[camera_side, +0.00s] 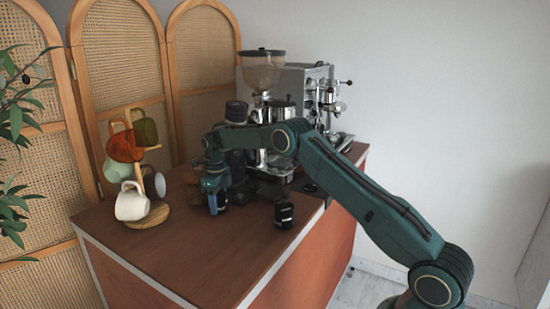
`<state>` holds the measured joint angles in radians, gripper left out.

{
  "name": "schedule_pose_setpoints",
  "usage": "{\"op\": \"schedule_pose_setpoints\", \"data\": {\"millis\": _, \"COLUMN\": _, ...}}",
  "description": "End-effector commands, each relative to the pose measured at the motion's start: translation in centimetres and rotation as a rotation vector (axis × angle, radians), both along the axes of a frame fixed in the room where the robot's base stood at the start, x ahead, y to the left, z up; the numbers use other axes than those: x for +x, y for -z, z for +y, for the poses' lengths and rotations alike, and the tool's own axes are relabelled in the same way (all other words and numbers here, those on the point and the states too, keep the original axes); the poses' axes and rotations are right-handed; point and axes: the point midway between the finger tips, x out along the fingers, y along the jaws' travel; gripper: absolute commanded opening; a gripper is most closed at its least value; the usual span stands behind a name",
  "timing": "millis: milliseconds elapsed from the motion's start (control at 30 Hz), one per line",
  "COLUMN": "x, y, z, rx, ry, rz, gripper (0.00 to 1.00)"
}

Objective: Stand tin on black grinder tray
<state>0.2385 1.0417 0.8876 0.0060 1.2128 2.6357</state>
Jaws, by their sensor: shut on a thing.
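My gripper (213,190) points down over the wooden cart top, left of the grinder. It is shut on a small dark tin (221,201), which is mostly covered by the fingers. The tin looks upright and low, close to the cart top; I cannot tell whether it touches the wood. The coffee grinder (264,75) with its clear hopper stands at the back, partly behind my arm. Its black tray (266,190) shows low at its front, to the right of my gripper, and is partly hidden.
A small black canister (284,215) stands in front of the tray. A mug tree (155,215) with several mugs is at the left. A steel espresso machine (316,85) stands behind my arm. The front-left cart top (200,260) is clear.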

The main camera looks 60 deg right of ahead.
Motion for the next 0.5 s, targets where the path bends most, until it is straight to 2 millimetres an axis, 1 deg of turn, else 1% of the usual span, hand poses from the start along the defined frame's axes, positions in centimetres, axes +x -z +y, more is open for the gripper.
{"op": "schedule_pose_setpoints", "data": {"millis": 133, "x": 0.00, "y": 0.26, "z": 0.00, "rx": 0.000, "ry": 0.000, "rz": 0.000, "gripper": 0.26}}
{"op": "schedule_pose_setpoints", "data": {"millis": 167, "x": -0.01, "y": 0.30, "z": 0.01, "rx": 0.000, "ry": 0.000, "rz": 0.000, "gripper": 0.56}}
{"op": "schedule_pose_setpoints", "data": {"millis": 200, "x": -0.01, "y": 0.29, "z": 0.01, "rx": 0.000, "ry": 0.000, "rz": 0.000, "gripper": 0.64}}
{"op": "schedule_pose_setpoints", "data": {"millis": 267, "x": -0.01, "y": 0.29, "z": 0.01, "rx": 0.000, "ry": 0.000, "rz": 0.000, "gripper": 0.74}}
{"op": "schedule_pose_setpoints", "data": {"millis": 500, "x": 0.00, "y": 0.28, "z": 0.01, "rx": 0.000, "ry": 0.000, "rz": 0.000, "gripper": 0.74}}
